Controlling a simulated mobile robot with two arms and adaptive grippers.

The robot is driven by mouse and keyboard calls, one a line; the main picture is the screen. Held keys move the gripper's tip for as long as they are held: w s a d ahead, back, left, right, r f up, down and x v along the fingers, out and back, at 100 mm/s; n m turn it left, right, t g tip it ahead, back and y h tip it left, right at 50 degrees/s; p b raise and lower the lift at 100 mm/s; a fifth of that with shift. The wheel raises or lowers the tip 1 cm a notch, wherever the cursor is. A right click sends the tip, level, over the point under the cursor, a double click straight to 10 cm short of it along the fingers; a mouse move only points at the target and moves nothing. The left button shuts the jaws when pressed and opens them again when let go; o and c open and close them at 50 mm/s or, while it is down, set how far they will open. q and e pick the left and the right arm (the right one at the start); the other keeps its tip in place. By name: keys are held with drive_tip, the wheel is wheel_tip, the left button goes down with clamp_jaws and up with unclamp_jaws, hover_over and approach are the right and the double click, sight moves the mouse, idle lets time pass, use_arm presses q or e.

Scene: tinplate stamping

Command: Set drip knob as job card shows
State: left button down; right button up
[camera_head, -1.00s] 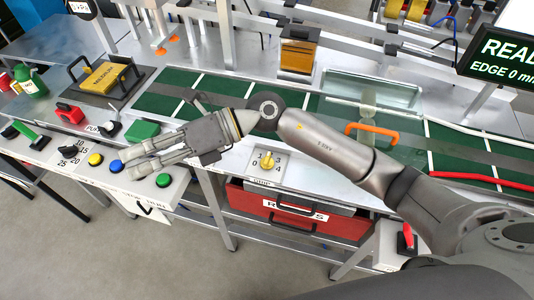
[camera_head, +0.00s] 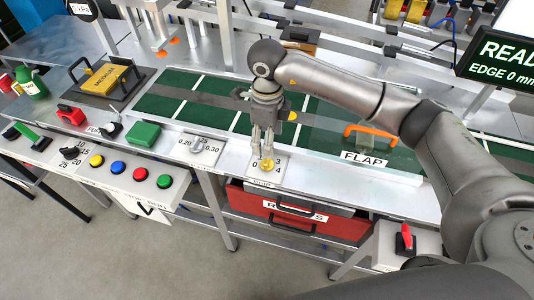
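The yellow drip knob (camera_head: 267,165) sits on a small white dial plate (camera_head: 280,173) at the front edge of the bench, above the red drawer. A 4 shows at its right; the other numbers and the knob's pointing are partly hidden or too small to read. My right gripper (camera_head: 262,150) points down just above and behind the knob. Its fingers look apart with nothing between them; I cannot tell whether they touch the knob. My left gripper is not in view. I cannot make out a job card.
Left of the knob is a grey dial (camera_head: 198,146) marked 0.20 to 0.30. Further left are a green block (camera_head: 143,133) and several coloured buttons (camera_head: 118,167). The FLAP plate (camera_head: 364,159) with an orange handle (camera_head: 370,134) is to the right. A red drawer (camera_head: 300,212) lies below.

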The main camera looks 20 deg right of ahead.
sight(267, 162)
wheel_tip(267, 162, down, 8)
drive_tip(key=shift+p, duration=1)
drive_tip(key=shift+c, duration=0.2)
drive_tip(key=c, duration=1)
